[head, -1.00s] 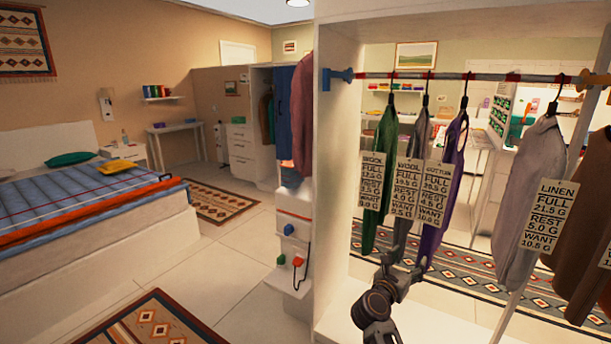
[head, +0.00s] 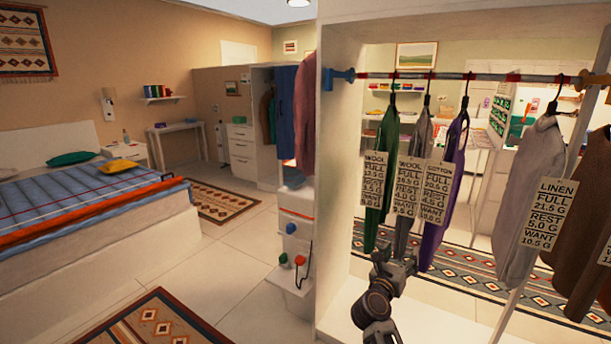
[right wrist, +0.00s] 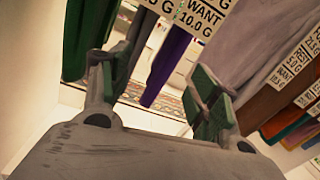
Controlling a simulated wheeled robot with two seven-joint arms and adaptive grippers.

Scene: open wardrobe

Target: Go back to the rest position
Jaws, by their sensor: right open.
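My right gripper (head: 393,258) is in the lower middle of the head view, in front of the open wardrobe and just below the hanging clothes. In the right wrist view its two fingers (right wrist: 155,95) stand apart with nothing between them. Green (head: 380,190), grey (head: 416,210) and purple (head: 446,195) garments hang above and behind it, with paper labels. A light grey garment (head: 524,200) labelled linen hangs further right. I cannot tell from the head view whether the gripper touches any cloth. My left gripper is not in view.
The wardrobe's white side panel (head: 340,180) stands left of the gripper, and the rail (head: 450,76) runs above. A brown garment (head: 582,220) hangs at the right. A bed (head: 90,205) and rugs lie left, with open floor (head: 230,265) between.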

